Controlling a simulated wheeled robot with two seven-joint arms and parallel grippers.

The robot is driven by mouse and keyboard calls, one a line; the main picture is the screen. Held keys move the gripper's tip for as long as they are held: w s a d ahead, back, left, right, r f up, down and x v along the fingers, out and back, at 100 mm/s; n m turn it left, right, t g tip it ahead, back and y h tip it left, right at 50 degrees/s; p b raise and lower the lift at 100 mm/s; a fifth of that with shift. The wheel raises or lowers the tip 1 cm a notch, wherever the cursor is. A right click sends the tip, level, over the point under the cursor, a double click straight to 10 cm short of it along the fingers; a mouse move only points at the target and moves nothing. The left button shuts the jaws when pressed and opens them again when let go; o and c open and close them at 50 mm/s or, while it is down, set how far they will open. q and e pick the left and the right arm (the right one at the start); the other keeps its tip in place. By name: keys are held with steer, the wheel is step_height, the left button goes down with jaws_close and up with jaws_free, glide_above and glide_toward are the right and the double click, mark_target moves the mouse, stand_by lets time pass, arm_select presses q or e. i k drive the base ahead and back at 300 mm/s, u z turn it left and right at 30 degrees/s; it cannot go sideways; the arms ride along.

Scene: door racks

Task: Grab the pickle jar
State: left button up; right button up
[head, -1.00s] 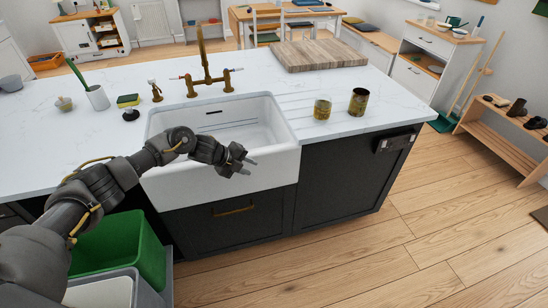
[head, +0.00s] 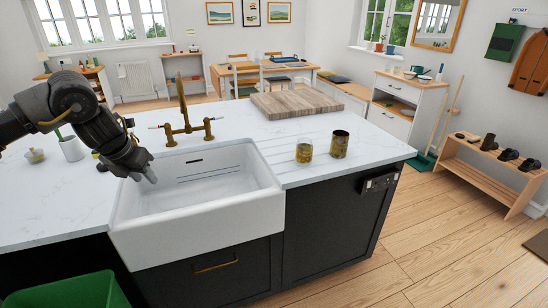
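A small glass jar (head: 304,151) with yellow-green contents, which looks like the pickle jar, stands upright on the white worktop right of the sink. A slightly taller, darker jar or tin (head: 340,144) stands close to its right. My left gripper (head: 144,177) is above the left side of the sink, well left of both jars. Its fingers point down, look apart and hold nothing. My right gripper is out of view.
The white sink (head: 255,212) lies between my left gripper and the jars, with a brass tap (head: 185,128) behind it. A wooden board (head: 296,103) lies behind the jars. The worktop right of the jars is clear.

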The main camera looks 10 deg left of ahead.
mark_target(304, 146)
steer(key=z, duration=1.55)
steer(key=i, duration=2.4)
steer(key=u, duration=1.95)
